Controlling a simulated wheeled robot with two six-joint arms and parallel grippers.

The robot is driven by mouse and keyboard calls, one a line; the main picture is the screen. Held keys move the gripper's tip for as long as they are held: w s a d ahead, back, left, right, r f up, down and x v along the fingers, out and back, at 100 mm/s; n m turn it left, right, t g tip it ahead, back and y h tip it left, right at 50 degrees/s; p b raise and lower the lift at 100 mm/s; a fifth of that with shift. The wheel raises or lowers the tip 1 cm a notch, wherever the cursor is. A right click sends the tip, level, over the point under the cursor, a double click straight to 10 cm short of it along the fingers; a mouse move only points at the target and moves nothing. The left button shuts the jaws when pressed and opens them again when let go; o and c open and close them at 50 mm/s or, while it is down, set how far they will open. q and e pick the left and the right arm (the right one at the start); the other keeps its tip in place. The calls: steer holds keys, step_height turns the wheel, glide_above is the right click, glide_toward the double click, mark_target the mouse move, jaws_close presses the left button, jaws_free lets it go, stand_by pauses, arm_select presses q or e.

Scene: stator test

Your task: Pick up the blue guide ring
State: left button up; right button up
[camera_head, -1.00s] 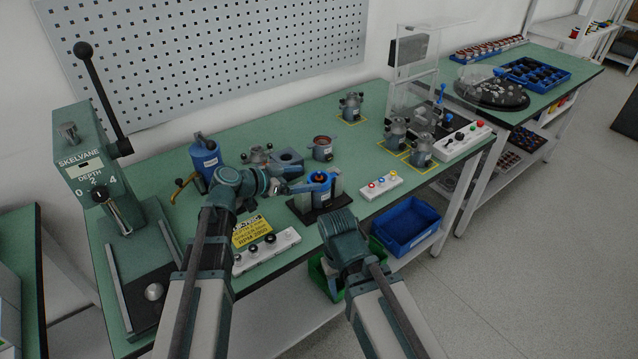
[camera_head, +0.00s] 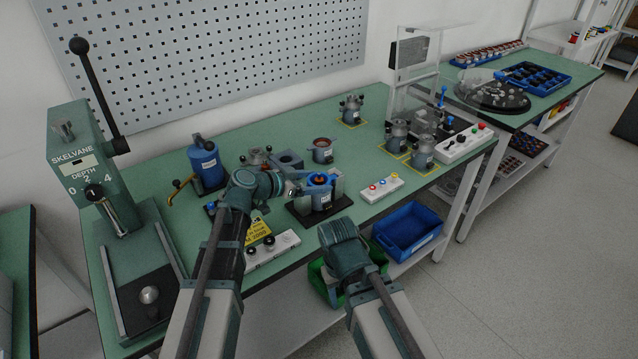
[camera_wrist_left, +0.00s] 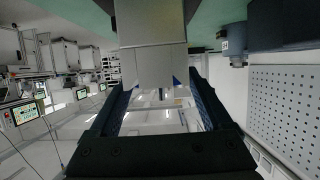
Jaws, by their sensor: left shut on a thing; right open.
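The blue guide ring (camera_head: 320,178) is at the top of a stator (camera_head: 322,199) with an orange-brown centre, in a dark fixture (camera_head: 338,205) near the bench's front edge. My left gripper (camera_head: 299,188) reaches the ring's left side and is shut on it. I cannot tell whether the ring is lifted clear of the stator. In the left wrist view small blue bits (camera_wrist_left: 177,82) show beside a grey block between the dark fingers. My right gripper (camera_head: 338,234) is open and empty in front of the bench, its fingertips mostly hidden.
A green press (camera_head: 80,160) and a blue bottle (camera_head: 206,160) stand left. A button box (camera_head: 381,188) is right of the fixture. Several motors (camera_head: 397,134) stand farther back. A blue bin (camera_head: 408,232) and a green bin (camera_head: 325,283) hang below the front edge.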

arm_select(q)
steer(key=shift+r, duration=0.1)
step_height(320, 180, up, 10)
steer(key=p, duration=1)
